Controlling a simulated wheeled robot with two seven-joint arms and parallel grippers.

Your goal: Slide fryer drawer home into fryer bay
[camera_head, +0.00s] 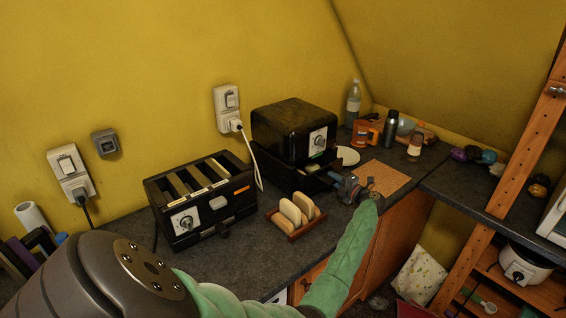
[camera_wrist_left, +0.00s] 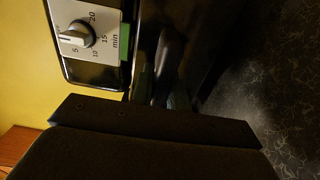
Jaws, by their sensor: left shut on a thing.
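The fryer (camera_head: 292,122) is a black box with a dial panel, standing on the counter against the wall. Its black drawer (camera_head: 292,180) sticks out below the dial, partly pulled from the fryer bay, whose opening is mostly hidden. My left gripper (camera_head: 338,182) is shut on the drawer at its front right, where the handle is; the fingertips are small and dark there. In the left wrist view, the fryer's timer dial (camera_wrist_left: 76,36) is at upper left and the dark drawer (camera_wrist_left: 185,50) is beside it. My right gripper is not in view.
A toast rack (camera_head: 293,222) with bread slices stands close in front of the drawer. A black toaster (camera_head: 200,205) stands left. A cork mat (camera_head: 385,178), white plate (camera_head: 347,156) and bottles stand right. A white cord hangs by the fryer's left side.

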